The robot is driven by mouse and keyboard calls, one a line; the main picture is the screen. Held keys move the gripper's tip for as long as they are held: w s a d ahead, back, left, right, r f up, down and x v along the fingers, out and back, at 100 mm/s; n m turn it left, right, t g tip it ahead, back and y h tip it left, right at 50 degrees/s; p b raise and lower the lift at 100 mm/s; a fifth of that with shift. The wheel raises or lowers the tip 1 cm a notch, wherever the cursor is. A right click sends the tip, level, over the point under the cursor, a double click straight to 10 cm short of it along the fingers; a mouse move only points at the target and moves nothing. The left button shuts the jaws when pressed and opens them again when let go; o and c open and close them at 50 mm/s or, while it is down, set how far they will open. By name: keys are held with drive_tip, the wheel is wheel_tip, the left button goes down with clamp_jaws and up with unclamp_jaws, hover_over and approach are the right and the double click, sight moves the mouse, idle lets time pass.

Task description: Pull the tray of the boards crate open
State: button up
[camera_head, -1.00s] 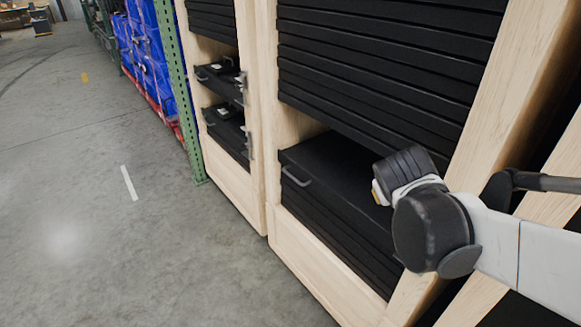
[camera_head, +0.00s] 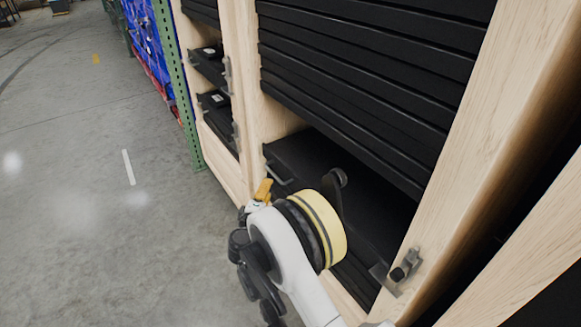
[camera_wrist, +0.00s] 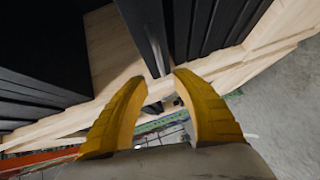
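The boards crate is probably the nearer wooden frame (camera_head: 258,130) with black slatted panels; no label is readable. Below its upper panels is a gap, and under it a black tray (camera_head: 300,152) with a grey bar handle on its front, partly hidden by my arm. My gripper (camera_head: 262,190), with yellow fingers, is in front of the tray near the handle. In the wrist view my gripper (camera_wrist: 160,82) shows both yellow fingers apart, with nothing between their tips. A thin grey bar (camera_wrist: 154,45), perhaps the handle, lies just beyond them. Contact cannot be told.
A second wooden frame with black trays (camera_head: 215,108) stands further back, beside a green rack post (camera_head: 178,90) and blue totes (camera_head: 143,40). A metal latch (camera_head: 402,270) sits on the near right of the wooden frame. The concrete floor (camera_head: 90,200) at left is clear.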

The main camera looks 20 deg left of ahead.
sight(272, 172)
drive_tip(key=w+b, duration=0.1)
drive_tip(key=w, duration=0.2)
drive_tip(key=w+a+f+b, duration=0.1)
drive_tip(key=w, duration=0.2)
drive_tip(key=w+b, duration=0.1)
drive_tip(key=w, duration=0.3)
drive_tip(key=shift+w+a+f+b, duration=0.1)
drive_tip(key=shift+a+f+b, duration=0.1)
drive_tip(key=shift+f+b, duration=0.15)
drive_tip(key=shift+r, duration=0.1)
clamp_jaws()
